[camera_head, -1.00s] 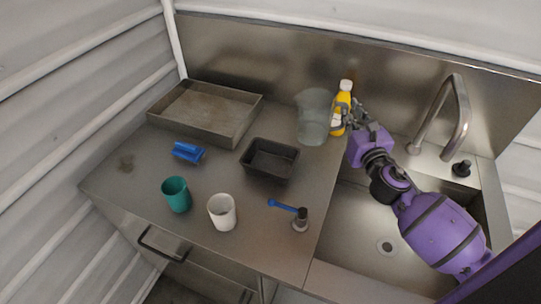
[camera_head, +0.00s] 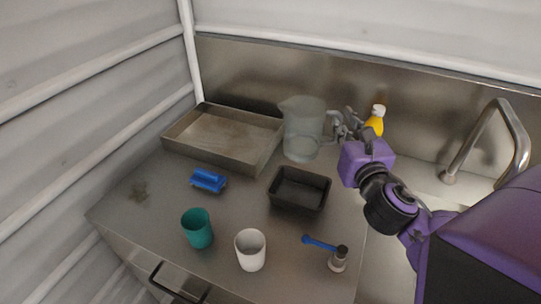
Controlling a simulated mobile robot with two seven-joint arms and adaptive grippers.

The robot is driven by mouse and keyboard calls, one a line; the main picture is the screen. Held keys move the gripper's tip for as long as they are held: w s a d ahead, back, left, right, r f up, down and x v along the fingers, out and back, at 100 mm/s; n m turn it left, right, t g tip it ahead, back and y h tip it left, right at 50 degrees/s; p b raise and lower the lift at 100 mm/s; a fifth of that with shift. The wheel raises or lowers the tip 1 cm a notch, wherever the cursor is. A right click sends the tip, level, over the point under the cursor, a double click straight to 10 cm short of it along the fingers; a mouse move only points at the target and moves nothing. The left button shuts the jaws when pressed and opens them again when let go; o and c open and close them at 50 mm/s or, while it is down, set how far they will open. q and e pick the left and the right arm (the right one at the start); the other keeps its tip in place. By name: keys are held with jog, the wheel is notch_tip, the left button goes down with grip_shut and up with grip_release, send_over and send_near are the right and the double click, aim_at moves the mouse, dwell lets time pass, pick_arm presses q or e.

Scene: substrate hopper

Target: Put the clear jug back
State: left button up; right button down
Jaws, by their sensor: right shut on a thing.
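The clear jug (camera_head: 302,133) stands upright, as far as I can tell, at the back of the steel counter, right of the metal tray. Its spout points left and its handle is on the right. My right gripper (camera_head: 343,124) is shut on the jug's handle, with the fingers partly hidden behind the purple wrist. Whether the jug's base touches the counter is hard to tell. My left gripper is not in view.
A yellow bottle (camera_head: 375,121) stands just behind my right gripper. A metal tray (camera_head: 270,152), black bin (camera_head: 299,208), blue brush (camera_head: 208,180), teal cup (camera_head: 197,229), white cup (camera_head: 250,250) and blue-handled tool (camera_head: 321,243) occupy the counter. A faucet (camera_head: 512,130) rises at right.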

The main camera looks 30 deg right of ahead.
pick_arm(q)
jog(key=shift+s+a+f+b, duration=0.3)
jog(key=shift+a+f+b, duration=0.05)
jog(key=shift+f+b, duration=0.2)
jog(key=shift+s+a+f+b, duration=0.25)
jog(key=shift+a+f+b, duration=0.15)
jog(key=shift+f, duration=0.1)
pick_arm(e)
jog(key=w+d+f, duration=0.7)
jog(key=w+f, duration=0.4)
jog(key=f, duration=0.1)
jog(key=shift+w+d+f, duration=0.15)
jog(key=shift+w, duration=0.1)
jog(key=shift+f, duration=0.25)
jog(key=c, duration=1.8)
grip_release()
